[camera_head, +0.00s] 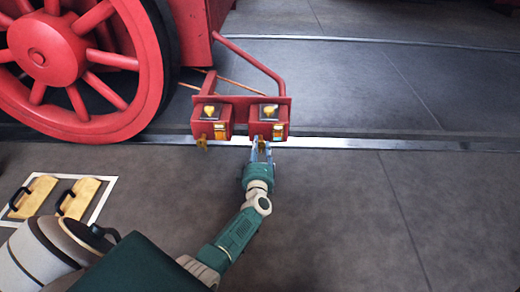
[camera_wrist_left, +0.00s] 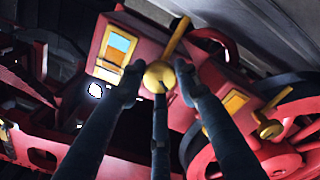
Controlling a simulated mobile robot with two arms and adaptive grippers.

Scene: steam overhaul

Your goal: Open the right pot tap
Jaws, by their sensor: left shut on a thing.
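The right red pot (camera_head: 268,113) has a brass cap on top and a small blue-and-orange window in its front. Its brass tap (camera_head: 262,146) sits low on the front, partly hidden by my left gripper (camera_head: 261,150). In the left wrist view the dark fingers (camera_wrist_left: 158,84) close around the round brass knob of this tap (camera_wrist_left: 178,37), whose lever sticks out up and to the right. The left red pot (camera_head: 210,115) is a matching one; its brass tap (camera_head: 202,144) hangs free and also shows in the left wrist view (camera_wrist_left: 269,128). My right gripper is out of view.
Both pots hang on a red bracket (camera_head: 240,99) beside a large red spoked wheel (camera_head: 70,60). A steel rail (camera_head: 350,144) runs along the floor behind the gripper. Two yellow plates with dark handles (camera_head: 79,198) lie in a white-outlined area at left. Floor at right is clear.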

